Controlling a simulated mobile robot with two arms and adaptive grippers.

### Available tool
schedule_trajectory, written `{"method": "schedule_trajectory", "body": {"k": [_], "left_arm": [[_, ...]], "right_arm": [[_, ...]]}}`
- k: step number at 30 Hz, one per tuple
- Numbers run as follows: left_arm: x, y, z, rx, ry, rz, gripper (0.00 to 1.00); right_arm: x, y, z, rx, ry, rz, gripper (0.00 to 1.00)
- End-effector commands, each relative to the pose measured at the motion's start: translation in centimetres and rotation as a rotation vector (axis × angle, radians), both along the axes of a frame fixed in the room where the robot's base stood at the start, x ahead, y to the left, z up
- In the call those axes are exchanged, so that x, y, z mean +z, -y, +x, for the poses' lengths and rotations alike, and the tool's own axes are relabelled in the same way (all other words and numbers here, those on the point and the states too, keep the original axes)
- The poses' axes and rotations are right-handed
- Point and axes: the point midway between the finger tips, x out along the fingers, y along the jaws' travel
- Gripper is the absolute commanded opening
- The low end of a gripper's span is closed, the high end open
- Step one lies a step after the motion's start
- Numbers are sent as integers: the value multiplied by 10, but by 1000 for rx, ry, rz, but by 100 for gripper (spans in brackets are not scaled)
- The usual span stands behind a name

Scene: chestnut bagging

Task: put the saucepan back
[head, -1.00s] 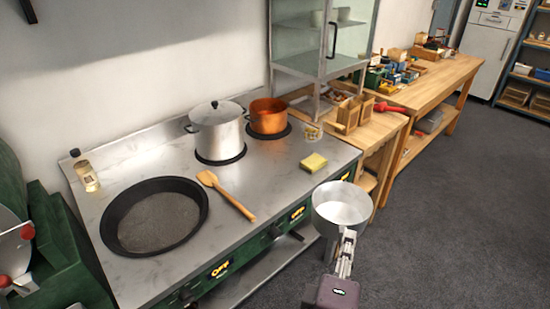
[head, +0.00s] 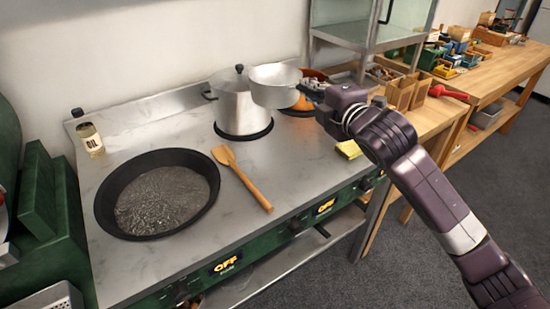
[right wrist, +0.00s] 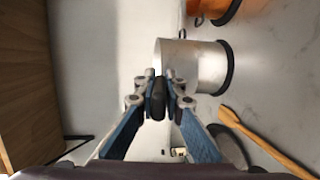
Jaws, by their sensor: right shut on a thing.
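The small silver saucepan (head: 275,90) is raised above the back of the stove, overlapping the right side of the lidded pot in the head view. My right gripper (head: 308,94) is shut on its handle; the right wrist view shows a dark handle piece (right wrist: 158,100) between the fingertips. I cannot tell whether the saucepan touches the pot. The lidded silver pot (head: 232,108) stands on a back burner and also shows in the right wrist view (right wrist: 200,68). The orange pot (head: 318,78) is partly hidden behind the saucepan and gripper. My left gripper is not in view.
A wide black pan (head: 105,205) and a wooden spatula (head: 245,182) lie on the stove (head: 270,222). An oil bottle (head: 91,140) stands at its back left. A yellow sponge (head: 348,149) is partly behind my arm. A glass-sided cabinet (head: 365,30) stands at the right.

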Motion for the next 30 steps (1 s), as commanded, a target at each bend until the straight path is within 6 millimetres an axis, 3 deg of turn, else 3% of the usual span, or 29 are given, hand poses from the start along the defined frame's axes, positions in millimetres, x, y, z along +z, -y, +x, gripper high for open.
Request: {"method": "schedule_trajectory", "body": {"k": [2,5,19,30], "left_arm": [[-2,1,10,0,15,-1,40],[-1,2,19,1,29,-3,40],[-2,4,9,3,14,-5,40],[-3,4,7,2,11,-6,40]], "right_arm": [[8,0,2,12,4,2,0],[0,-1,3,21,-2,2,0],[-119,-2,2,20,-6,6,0],[-162,-2,1,19,-5,4,0]]}}
